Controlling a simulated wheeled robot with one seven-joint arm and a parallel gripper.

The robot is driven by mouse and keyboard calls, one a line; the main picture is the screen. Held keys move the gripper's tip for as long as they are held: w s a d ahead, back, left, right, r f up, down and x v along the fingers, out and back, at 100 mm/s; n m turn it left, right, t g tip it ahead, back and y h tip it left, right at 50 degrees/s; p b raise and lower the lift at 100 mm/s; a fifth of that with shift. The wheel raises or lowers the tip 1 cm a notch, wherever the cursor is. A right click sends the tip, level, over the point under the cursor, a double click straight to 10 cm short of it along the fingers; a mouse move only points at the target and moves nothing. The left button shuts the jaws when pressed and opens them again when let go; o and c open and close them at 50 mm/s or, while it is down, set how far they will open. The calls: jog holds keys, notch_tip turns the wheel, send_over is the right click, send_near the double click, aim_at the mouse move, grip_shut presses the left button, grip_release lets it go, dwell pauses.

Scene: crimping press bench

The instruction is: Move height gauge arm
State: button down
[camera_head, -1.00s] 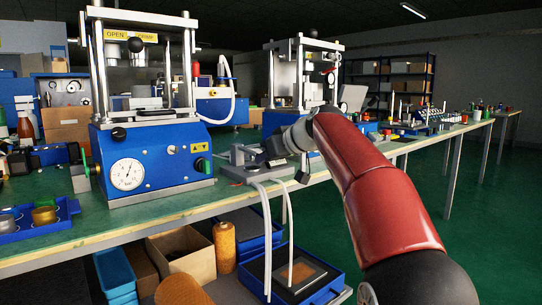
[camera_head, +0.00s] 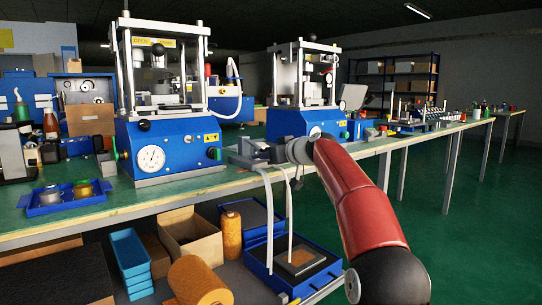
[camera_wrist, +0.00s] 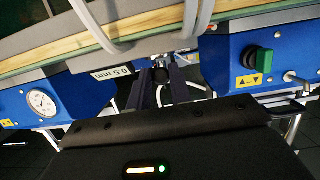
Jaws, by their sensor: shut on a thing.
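The height gauge, a grey device (camera_head: 247,147), sits at the bench's front edge between two blue presses. My gripper (camera_head: 274,153) is at its right side in the head view, and its fingers are hard to make out there. In the wrist view my gripper (camera_wrist: 163,88) has its two dark fingers close together around a small dark knob (camera_wrist: 160,74), which I take to be on the gauge arm. Much of the gauge arm is hidden.
The near press (camera_head: 170,150) stands left of the gauge, the far press (camera_head: 305,122) behind right. Pale hoses (camera_head: 268,215) hang over the bench edge close to my gripper. A blue tray (camera_head: 65,205) is at left. Boxes and bins fill the lower shelf.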

jog(key=shift+w+a+f, duration=0.1)
jog(key=shift+w+f, duration=0.05)
jog(key=shift+f, duration=0.5)
jog(key=c, duration=1.5)
grip_release()
jog(key=shift+g, duration=0.3)
jog(key=shift+c, duration=0.2)
jog(key=shift+o, duration=1.4)
jog(key=shift+r, duration=0.1)
jog(key=shift+r, duration=0.15)
jog(key=b+v, duration=0.2)
jog(key=v, duration=0.5)
jog(key=shift+s+d, duration=0.25)
jog(key=shift+s, duration=0.05)
